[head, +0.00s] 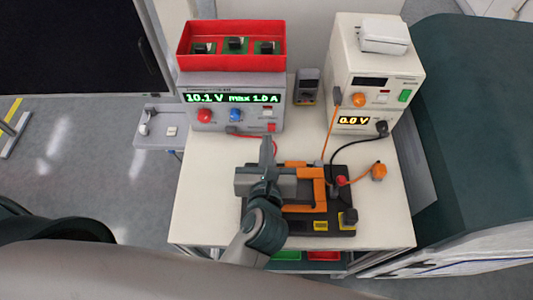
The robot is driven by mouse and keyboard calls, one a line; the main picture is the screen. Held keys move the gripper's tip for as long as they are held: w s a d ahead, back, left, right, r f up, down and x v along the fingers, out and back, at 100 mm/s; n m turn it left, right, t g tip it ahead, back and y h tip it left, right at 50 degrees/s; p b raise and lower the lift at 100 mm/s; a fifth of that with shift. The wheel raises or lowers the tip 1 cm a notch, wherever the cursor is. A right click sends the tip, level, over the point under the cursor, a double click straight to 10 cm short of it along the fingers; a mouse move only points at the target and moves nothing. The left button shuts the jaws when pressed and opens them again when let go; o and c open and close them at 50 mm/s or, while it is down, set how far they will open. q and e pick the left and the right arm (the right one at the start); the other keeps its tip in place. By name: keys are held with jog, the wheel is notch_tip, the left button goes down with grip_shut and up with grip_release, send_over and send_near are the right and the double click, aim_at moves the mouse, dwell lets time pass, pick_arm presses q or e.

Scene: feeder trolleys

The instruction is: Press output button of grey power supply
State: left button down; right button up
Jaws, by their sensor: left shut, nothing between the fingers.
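The grey power supply (190,88) stands at the back left of the white table. Its green display reads "10.1 V max 1.0 A". Below the display are a red knob (205,116), a blue knob (236,115) and a small pale button (267,114) at the right, with a red part beneath it. The button's label is too small to read. My left gripper (267,143) is shut and empty. Its fingers point toward the supply's lower right front and appear apart from it in this view. My right gripper is not in view.
A red bin (230,61) with several green-based parts sits on the supply. A cream power supply (372,62) reading "0.0 V" stands right. A black base (325,225) with an orange fixture (318,187) lies near my left gripper. Cables cross the table (205,190); its left side is clear.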

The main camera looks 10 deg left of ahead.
aim_at(268, 114)
pick_arm(q)
jog(key=x, duration=0.6)
jog(key=shift+w+r+b, duration=0.3)
jog(key=shift+w+b, duration=0.05)
jog(key=shift+w, duration=0.05)
jog(key=shift+w+a, duration=0.15)
jog(key=shift+w, duration=0.5)
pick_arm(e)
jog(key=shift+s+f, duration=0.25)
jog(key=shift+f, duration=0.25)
